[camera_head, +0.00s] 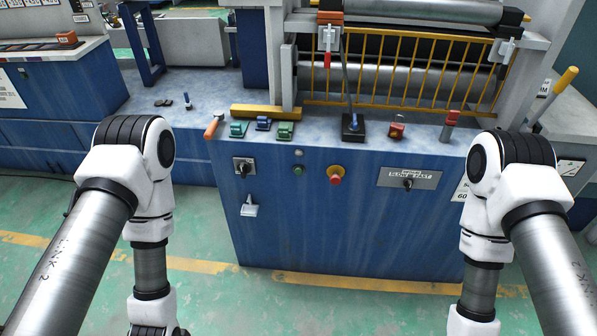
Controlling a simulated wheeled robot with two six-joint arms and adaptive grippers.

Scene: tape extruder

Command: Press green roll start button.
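A small round green button (298,170) sits on the blue front panel of the machine (330,225), just left of a red mushroom button with a yellow ring (335,175). Two green switch-like parts, one at the left (237,129) and one further right (285,130), stand on the machine's top ledge with a blue one (263,123) between them. I see no readable label beside the green button. My two arms hang on either side of the panel, well apart from the button. Both grippers lie below the bottom edge of the picture.
A rotary knob (243,167) and a slow/fast dial plate (409,178) flank the buttons. The ledge holds an orange-handled lever (214,126), a black-based lever (353,127) and a red box (397,130). A yellow guard (410,70) covers rollers behind. Floor before the panel is clear.

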